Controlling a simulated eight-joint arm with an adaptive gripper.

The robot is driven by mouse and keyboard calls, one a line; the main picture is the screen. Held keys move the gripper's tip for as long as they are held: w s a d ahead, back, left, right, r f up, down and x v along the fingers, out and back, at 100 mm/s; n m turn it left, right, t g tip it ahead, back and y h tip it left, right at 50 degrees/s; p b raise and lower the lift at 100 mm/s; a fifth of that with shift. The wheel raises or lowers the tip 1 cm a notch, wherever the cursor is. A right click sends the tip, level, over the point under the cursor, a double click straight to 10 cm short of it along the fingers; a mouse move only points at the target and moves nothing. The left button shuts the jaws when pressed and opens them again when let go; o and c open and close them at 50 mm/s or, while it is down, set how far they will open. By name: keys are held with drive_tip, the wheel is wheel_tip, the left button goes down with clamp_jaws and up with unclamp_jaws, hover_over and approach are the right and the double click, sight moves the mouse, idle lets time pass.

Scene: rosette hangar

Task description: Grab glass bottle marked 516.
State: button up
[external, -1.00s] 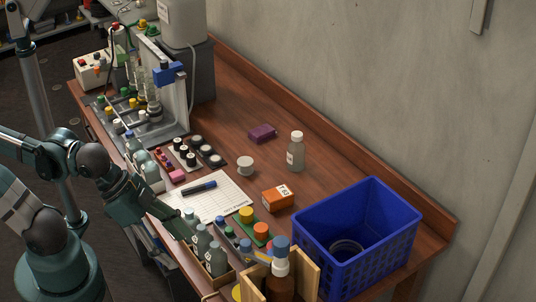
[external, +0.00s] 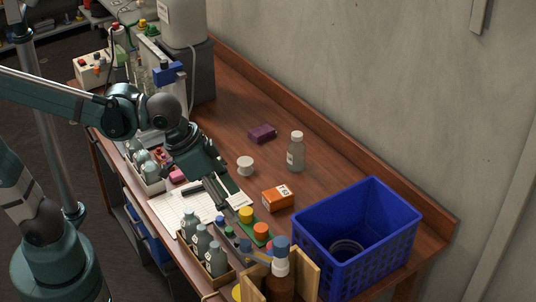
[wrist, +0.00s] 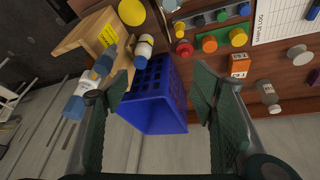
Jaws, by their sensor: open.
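A clear glass bottle with a white cap (external: 296,152) stands upright on the table near the back wall; its marking is too small to read. It also shows in the wrist view at the right (wrist: 267,93). Several grey-capped bottles (external: 202,238) stand in a wooden tray at the table's front edge, their labels also unreadable. My gripper (external: 222,184) is open and empty above the paper sheet, left of the clear bottle and apart from it. In the wrist view its two fingers (wrist: 160,82) frame the blue basket below.
A blue basket (external: 406,254) stands at the right end. A white jar (external: 245,166), an orange box (external: 278,198) and a purple block (external: 262,133) lie around the clear bottle. A brown bottle with a blue cap (external: 281,270) stands in a wooden holder. The table behind the purple block is clear.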

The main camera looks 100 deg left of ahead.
drive_tip(key=w+a+r+n+g+p, duration=0.1)
drive_tip(key=w+a+n+p, duration=0.2)
drive_tip(key=w+a, duration=0.6)
drive_tip(key=n+g+p, duration=0.3)
drive_tip(key=n+p, duration=0.3)
drive_tip(key=n, duration=0.1)
hover_over(298, 134)
drive_tip(key=w+d, duration=0.3)
drive_tip(key=d, duration=0.9)
wheel_tip(298, 134, down, 7)
drive_tip(key=a+f, duration=0.2)
drive_tip(key=a, duration=0.1)
drive_tip(key=s+a+f+n+p, duration=0.1)
drive_tip(key=a+f, duration=0.1)
drive_tip(key=a, duration=0.2)
drive_tip(key=s+a+f+n, duration=0.1)
drive_tip(key=a+f, duration=0.2)
drive_tip(key=a, duration=0.1)
drive_tip(key=shift+s+g+h+p, duration=0.2)
drive_tip(key=shift+g+h+p, duration=0.2)
drive_tip(key=shift+s+a+f, duration=0.2)
drive_tip(key=shift+a+f, duration=0.25)
drive_tip(key=shift+a, duration=0.1)
drive_tip(key=shift+f, duration=1.25)
